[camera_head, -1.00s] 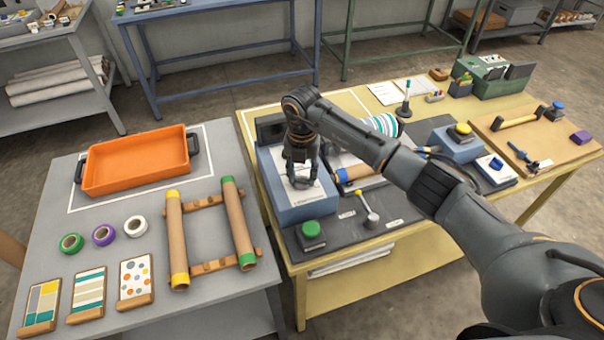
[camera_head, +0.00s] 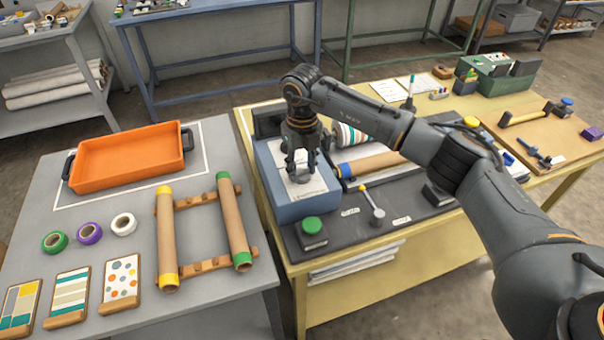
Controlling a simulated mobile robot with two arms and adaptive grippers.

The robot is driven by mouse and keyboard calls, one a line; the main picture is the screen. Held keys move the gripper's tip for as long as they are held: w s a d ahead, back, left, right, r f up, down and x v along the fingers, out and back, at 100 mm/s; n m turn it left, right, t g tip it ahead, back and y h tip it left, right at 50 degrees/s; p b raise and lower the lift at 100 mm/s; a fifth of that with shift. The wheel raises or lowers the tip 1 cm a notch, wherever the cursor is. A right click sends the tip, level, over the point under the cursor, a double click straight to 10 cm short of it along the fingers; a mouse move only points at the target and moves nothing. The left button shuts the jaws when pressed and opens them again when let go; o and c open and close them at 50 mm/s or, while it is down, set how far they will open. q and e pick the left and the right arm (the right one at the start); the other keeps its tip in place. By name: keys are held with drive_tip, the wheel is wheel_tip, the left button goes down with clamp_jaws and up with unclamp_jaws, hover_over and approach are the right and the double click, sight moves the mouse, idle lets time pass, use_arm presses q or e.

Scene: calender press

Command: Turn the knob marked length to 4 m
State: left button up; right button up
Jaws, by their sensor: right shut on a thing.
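A blue-grey control box (camera_head: 318,209) with a white sloping label face (camera_head: 312,187) stands on the dark mat of the yellow table. A small grey knob (camera_head: 300,177) shows on this face, mostly hidden by my right gripper (camera_head: 301,170). The gripper points down and its fingers are shut around the knob. The lettering and scale on the label are too small to read. My left gripper is not in view.
A striped roll (camera_head: 350,137) and a brown tube (camera_head: 374,163) lie behind my right arm. An orange tray (camera_head: 128,160) stands on the grey table at left.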

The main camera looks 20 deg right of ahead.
sight(302, 170)
drive_tip(key=shift+n+b, duration=1.1)
drive_tip(key=shift+n, duration=0.5)
drive_tip(key=o, duration=1.2)
wheel_tip(302, 170, up, 12)
drive_tip(key=shift+r, duration=0.1)
